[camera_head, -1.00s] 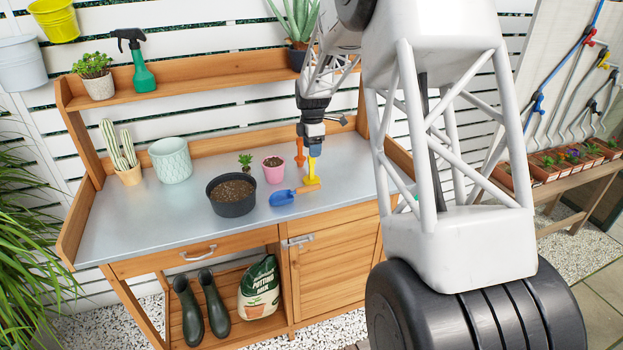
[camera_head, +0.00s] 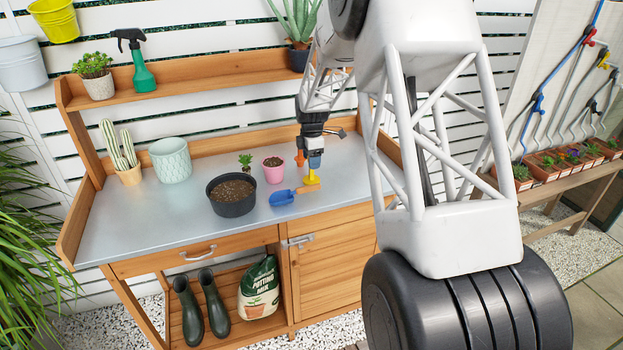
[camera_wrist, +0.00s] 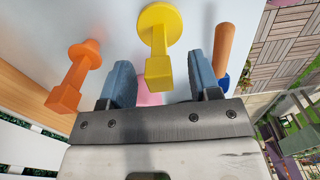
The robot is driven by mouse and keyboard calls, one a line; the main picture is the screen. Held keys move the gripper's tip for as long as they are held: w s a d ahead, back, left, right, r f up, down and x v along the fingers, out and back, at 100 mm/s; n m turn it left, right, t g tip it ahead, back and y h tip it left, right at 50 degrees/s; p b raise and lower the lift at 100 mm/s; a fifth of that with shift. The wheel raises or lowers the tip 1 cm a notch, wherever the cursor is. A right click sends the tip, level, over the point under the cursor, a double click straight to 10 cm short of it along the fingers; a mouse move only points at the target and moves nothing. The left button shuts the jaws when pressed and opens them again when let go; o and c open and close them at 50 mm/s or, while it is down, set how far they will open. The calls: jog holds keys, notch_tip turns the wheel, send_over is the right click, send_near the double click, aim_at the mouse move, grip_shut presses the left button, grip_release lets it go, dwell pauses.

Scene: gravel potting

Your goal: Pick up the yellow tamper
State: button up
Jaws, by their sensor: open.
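The yellow tamper (camera_head: 312,180) stands on the metal bench top, right of the pink pot. In the wrist view the yellow tamper (camera_wrist: 160,25) shows its round foot and a square-ended handle that points toward my gripper. My gripper (camera_head: 314,162) is open and points down, directly over the tamper. In the wrist view my gripper (camera_wrist: 160,66) has one blue finger on each side of the handle end. There is a gap on both sides, and I cannot tell how far down the handle the fingers reach.
An orange tamper (camera_wrist: 78,72) stands close by on the left in the wrist view. A blue trowel (camera_head: 282,198) lies beside the yellow tamper, its handle (camera_wrist: 222,50) near my right finger. The pink pot (camera_head: 273,170) and black soil pot (camera_head: 231,208) stand to the left.

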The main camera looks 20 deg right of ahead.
jog(key=shift+f, duration=1.55)
jog(key=shift+c, duration=0.5)
jog(key=c, duration=0.9)
jog(key=shift+r, duration=0.2)
jog(key=shift+r, duration=4.85)
